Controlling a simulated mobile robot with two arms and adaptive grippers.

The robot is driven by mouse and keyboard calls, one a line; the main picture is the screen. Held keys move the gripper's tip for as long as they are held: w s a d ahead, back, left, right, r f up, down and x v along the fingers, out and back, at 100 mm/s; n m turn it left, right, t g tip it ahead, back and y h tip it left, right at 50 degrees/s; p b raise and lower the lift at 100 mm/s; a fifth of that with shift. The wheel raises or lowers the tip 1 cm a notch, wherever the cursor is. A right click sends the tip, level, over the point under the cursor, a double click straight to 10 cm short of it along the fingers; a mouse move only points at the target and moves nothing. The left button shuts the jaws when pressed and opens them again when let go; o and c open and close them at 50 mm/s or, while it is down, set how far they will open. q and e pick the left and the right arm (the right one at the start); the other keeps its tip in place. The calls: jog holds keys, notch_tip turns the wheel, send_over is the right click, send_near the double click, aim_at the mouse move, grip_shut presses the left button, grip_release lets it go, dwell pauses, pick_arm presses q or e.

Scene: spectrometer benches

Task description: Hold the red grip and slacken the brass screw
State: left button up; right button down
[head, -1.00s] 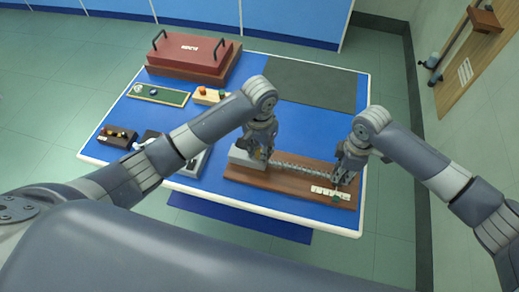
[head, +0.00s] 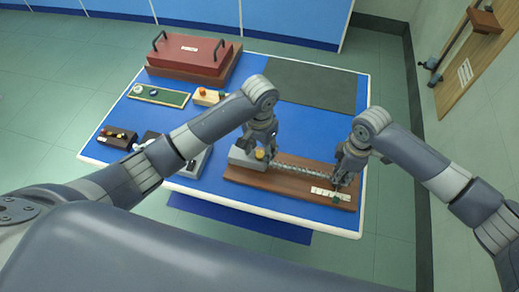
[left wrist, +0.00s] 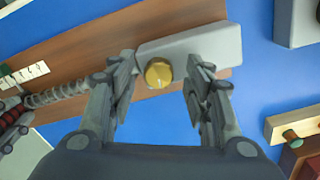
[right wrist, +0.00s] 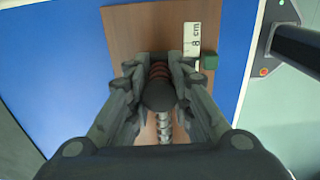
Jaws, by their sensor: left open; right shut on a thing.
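The brass screw (left wrist: 158,73) is a round yellow knob on a grey block (left wrist: 210,50), seen in the left wrist view; it also shows in the head view (head: 260,154). My left gripper (left wrist: 160,88) is open, with its fingers on either side of the screw and apart from it. The red grip (right wrist: 159,71) is ribbed and sits at the end of a coil spring (right wrist: 164,127). My right gripper (right wrist: 159,75) is shut on the red grip. The fingers hide the grip's sides. In the head view the spring (head: 300,169) runs from the block to my right gripper.
The wooden base (head: 285,183) carries a white cm scale (head: 325,193) with a green marker (head: 337,199). A red case (head: 190,55), a green board (head: 160,95) and a dark mat (head: 310,84) lie further back on the blue table (head: 120,142).

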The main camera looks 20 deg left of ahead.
aim_at(259, 153)
pick_arm(q)
notch_tip(259, 153, up, 12)
jog(key=shift+f, duration=0.2)
pick_arm(e)
jog(key=shift+s+d+f, duration=0.15)
